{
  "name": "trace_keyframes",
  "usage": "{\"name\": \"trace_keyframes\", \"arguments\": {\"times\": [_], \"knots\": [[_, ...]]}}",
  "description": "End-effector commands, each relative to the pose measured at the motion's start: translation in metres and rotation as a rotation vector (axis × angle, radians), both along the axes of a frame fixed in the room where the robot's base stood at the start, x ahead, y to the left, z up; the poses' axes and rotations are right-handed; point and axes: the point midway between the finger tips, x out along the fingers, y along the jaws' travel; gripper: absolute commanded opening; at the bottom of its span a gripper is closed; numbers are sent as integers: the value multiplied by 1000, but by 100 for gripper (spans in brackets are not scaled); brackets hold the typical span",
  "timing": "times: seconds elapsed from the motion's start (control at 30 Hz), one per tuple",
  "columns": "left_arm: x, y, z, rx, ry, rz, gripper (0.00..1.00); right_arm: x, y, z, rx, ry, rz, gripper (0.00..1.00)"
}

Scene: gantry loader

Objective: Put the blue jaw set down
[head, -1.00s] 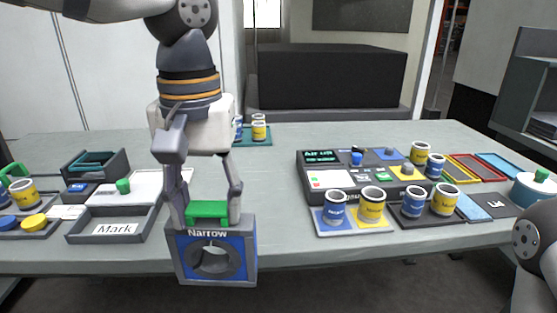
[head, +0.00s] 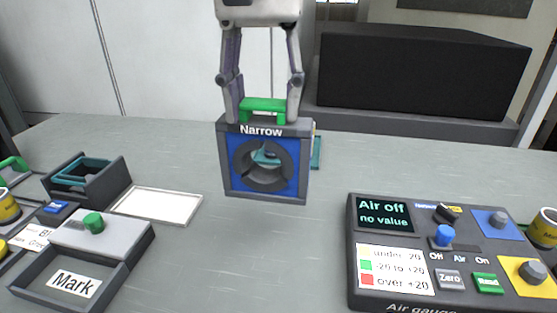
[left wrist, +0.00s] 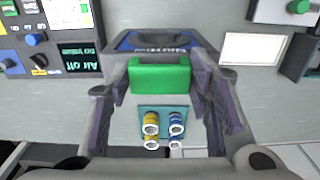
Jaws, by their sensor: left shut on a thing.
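The blue jaw set (head: 233,165) is a square block with a grey frame, a blue face, a round opening, the label "Narrow" and a green handle (head: 263,105) on top. My left gripper (head: 263,108) is shut on the green handle and holds the block upright. It seems to hang over the table, but whether its bottom touches cannot be told. In the left wrist view the green handle (left wrist: 160,78) sits between the fingers, with the blue top of the jaw set (left wrist: 125,42) beyond. My right gripper is not in view.
The air gauge (head: 450,260) stands at front right, reading "Air off". At left are a "Mark" tray (head: 105,290), a white panel (head: 157,206) and a dark box (head: 120,178). Yellow and blue cups on a teal mat (left wrist: 141,108) lie behind the block. The middle table is clear.

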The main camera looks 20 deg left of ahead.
Motion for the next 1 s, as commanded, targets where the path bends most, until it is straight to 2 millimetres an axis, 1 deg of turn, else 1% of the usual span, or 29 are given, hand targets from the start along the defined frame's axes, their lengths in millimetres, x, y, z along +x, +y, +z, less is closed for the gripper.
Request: {"name": "trace_keyframes", "arguments": {"times": [0.03, 0.13, 0.17, 0.2, 0.23, 0.3, 0.4, 0.53, 0.6, 0.73, 0.8, 1.0], "knots": [[9, 2, -7, 10, 11, 3, 0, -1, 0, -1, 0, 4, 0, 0], [23, 9, -11, 12, -1, 5, 0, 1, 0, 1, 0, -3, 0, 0], [31, 12, -15, 7, -2, 4, 0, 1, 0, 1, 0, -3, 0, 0], [44, 16, -23, -1, 3, 1, 0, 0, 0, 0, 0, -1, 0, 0], [51, 19, -29, -2, 6, 1, 0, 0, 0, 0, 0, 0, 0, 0], [63, 23, -46, -2, 7, -1, 0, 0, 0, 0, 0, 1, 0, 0], [76, 29, -63, -2, 5, -1, 0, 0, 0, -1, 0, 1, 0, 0], [86, 33, -77, -1, 6, -1, 0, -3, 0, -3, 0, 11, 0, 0], [93, 36, -89, 0, 6, -1, 0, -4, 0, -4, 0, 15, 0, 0], [91, 35, -108, 0, 1, -2, 0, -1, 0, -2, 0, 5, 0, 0], [91, 35, -112, 0, -1, -2, 0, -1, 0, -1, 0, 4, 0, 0], [91, 35, -112, 0, -1, -1, 0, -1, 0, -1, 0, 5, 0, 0]]}}
